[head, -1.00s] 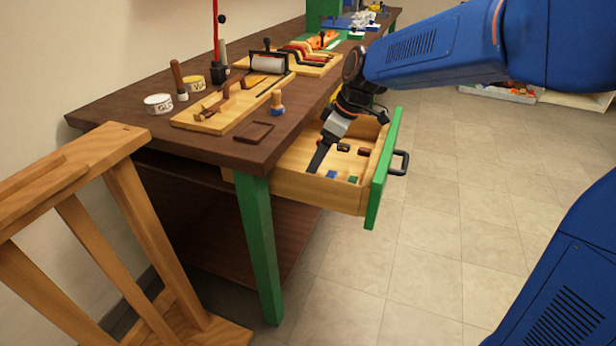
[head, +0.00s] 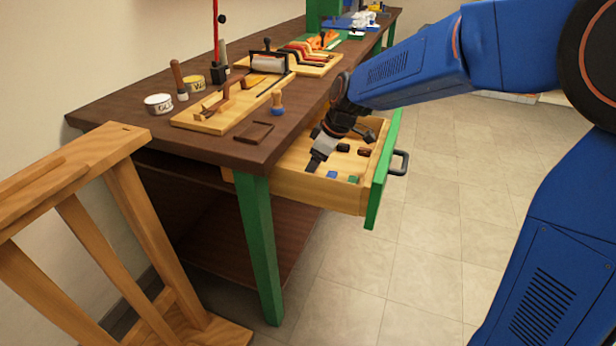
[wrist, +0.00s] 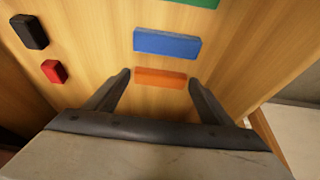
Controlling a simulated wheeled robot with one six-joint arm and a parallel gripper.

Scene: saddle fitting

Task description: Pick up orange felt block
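The orange felt block (wrist: 160,77) lies flat on the drawer floor in the wrist view. It sits between and just beyond the two open fingertips of my gripper (wrist: 159,78), apart from both. In the head view my gripper (head: 314,166) reaches down into the open drawer near its left side. The orange block is hidden there behind the gripper or too small to make out.
A blue block (wrist: 167,44) lies just beyond the orange one. A green block (wrist: 196,2), a red block (wrist: 54,71) and a black block (wrist: 29,31) lie around it. The drawer (head: 322,193) stands open, with its green front (head: 382,175) at right.

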